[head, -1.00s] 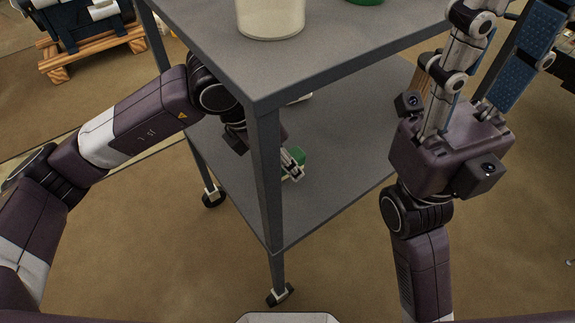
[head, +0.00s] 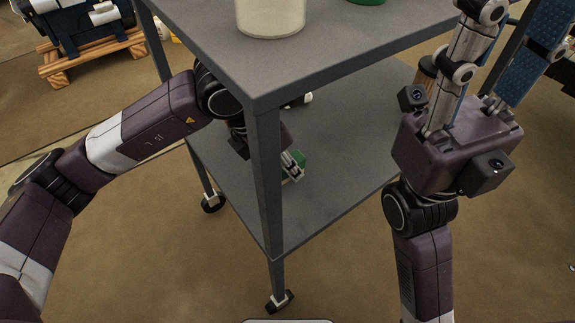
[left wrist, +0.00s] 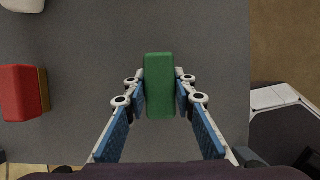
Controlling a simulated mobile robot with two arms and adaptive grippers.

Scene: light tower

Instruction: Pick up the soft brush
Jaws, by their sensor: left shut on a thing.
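My left gripper (left wrist: 160,88) is shut on a green block (left wrist: 159,86) on or just above the cart's lower shelf (left wrist: 95,50). Its two fingers press the block's long sides. A red block with a brownish side (left wrist: 24,92) lies to the left in the left wrist view. My right gripper (head: 508,22) is open, with its fingers wide apart and pointing up, right of the cart.
The cart's top shelf (head: 330,60) overhangs the lower one. A front leg (head: 266,175) stands close to my left gripper. A white container (head: 270,15) and a green item (head: 368,1) are on top. The lower shelf's front right is bare.

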